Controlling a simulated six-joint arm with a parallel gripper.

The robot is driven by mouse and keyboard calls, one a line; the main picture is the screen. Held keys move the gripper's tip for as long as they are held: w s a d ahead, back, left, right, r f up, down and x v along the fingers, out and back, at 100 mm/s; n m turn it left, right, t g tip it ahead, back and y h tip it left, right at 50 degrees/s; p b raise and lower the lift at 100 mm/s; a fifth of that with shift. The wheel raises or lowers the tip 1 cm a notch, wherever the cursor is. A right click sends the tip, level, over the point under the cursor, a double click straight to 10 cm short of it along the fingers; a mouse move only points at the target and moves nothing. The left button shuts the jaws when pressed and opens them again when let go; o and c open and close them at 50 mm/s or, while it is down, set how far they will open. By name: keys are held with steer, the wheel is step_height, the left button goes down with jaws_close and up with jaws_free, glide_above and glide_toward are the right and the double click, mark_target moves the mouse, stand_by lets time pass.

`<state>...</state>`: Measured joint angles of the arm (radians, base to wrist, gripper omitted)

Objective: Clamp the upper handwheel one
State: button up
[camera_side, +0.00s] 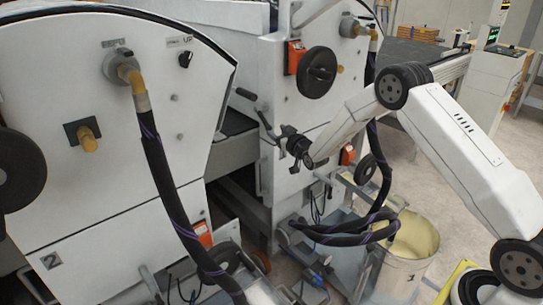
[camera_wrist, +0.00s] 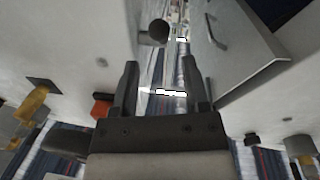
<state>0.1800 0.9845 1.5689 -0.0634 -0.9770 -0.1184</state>
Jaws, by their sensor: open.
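The black upper handwheel (camera_side: 318,72) is on the upper front panel of the far machine unit in the side view, beside an orange-red box (camera_side: 296,57). My gripper (camera_side: 288,134) is below and left of the handwheel, apart from it. In the wrist view my gripper (camera_wrist: 160,68) is open, with nothing between its two dark fingers. A dark rounded knob (camera_wrist: 157,31) shows ahead of the fingertips. A dark shape (camera_wrist: 76,138) lies left of the gripper base; I cannot tell whether it is the handwheel.
A lever with a dark handle (camera_side: 245,94) sticks out near my gripper. The near unit (camera_side: 90,220), marked 2, stands at left with hoses. A dark lower wheel (camera_side: 366,168) and a bucket (camera_side: 412,240) are below my arm. Open floor lies at right.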

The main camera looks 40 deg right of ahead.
mark_target(268, 125)
steer(key=shift+w, duration=0.15)
steer(key=shift+w+d, duration=0.25)
steer(key=shift+w, duration=1.6)
steer(key=shift+w+d, duration=0.2)
steer(key=shift+w, duration=1.6)
jaws_close()
